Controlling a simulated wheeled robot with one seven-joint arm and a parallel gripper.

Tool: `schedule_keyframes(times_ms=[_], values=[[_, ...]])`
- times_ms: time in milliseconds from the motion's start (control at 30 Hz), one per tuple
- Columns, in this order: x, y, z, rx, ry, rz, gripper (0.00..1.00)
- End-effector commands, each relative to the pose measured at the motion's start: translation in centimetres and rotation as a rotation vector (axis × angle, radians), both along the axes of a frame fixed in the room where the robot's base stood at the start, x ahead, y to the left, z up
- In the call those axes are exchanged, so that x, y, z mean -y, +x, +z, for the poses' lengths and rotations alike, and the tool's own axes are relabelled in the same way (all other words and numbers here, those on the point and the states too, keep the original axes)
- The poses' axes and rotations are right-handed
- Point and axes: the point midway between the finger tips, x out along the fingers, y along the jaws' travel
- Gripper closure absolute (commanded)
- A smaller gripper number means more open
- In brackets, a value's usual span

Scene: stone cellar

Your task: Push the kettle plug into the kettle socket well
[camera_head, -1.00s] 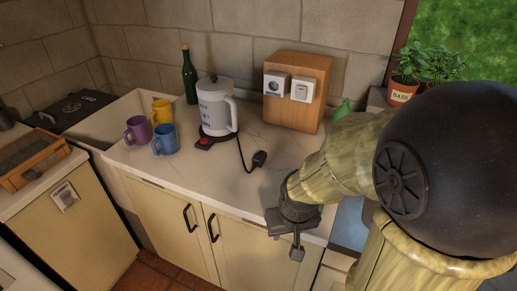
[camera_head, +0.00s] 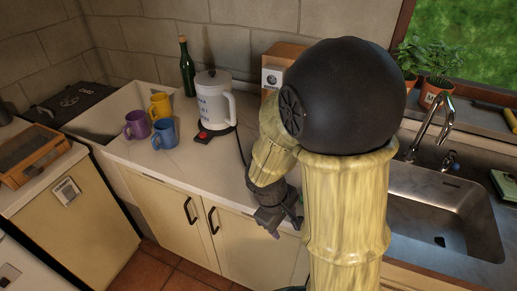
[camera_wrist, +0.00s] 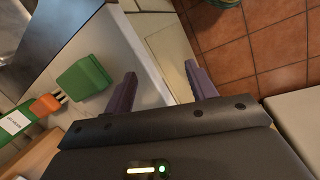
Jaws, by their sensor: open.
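The white kettle (camera_head: 213,100) stands on its dark base with a red switch in the head view, and part of its black cord (camera_head: 240,148) shows. The black kettle plug is hidden behind my arm. The socket (camera_head: 271,77) on the wooden block shows only in part, at the block's left. My gripper (camera_head: 270,222) is low at the counter's front edge, right of the cord. In the wrist view my gripper (camera_wrist: 160,70) is open, with two purple fingers apart and nothing between them. Neither kettle plug nor socket can be made out there.
Purple, yellow and blue mugs (camera_head: 165,134) and a green bottle (camera_head: 187,70) stand left of the kettle. A metal sink (camera_head: 440,205) lies to the right. In the wrist view a green block (camera_wrist: 85,78) and a green-and-orange pronged item (camera_wrist: 47,103) lie left of the fingers.

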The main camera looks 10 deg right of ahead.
Motion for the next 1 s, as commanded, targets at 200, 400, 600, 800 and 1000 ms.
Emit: schedule_keyframes(times_ms=[200,400,600,800,1000], values=[[0.4,3.1,1.1,-0.15,-0.305,0.458,0.44],[-1.0,8.0,2.5,-0.23,-0.618,0.879,0.44],[-5.8,13.4,4.1,-0.248,-0.948,1.286,0.44],[-10.0,16.1,4.6,-0.227,-1.146,1.517,0.44],[-11.0,16.3,4.5,-0.217,-1.171,1.551,0.44]])
